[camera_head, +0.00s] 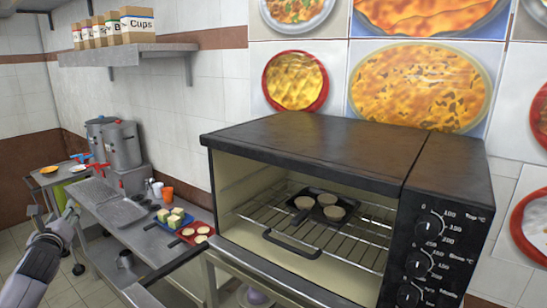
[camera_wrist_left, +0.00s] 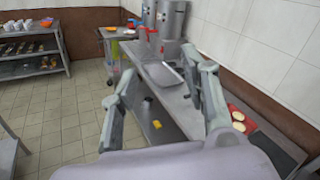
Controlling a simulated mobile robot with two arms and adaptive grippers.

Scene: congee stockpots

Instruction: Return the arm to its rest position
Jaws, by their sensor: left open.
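My left gripper (camera_head: 70,210) is at the left of the head view, in front of the steel side table (camera_head: 92,194), with its arm coming in from the lower left. In the left wrist view its two fingers (camera_wrist_left: 163,100) are spread wide with nothing between them. Two grey stockpots (camera_head: 122,146) stand at the back of the side table, beyond the gripper; they also show in the left wrist view (camera_wrist_left: 170,18). My right gripper is in neither view.
An open toaster oven (camera_head: 310,150) holds a dark tray (camera_head: 320,205) with pale rounds on its rack. Red (camera_head: 196,233) and blue (camera_head: 160,222) trays lie on the side table. A wall shelf (camera_head: 125,52) carries boxes. Open floor (camera_wrist_left: 70,115) lies left of the gripper.

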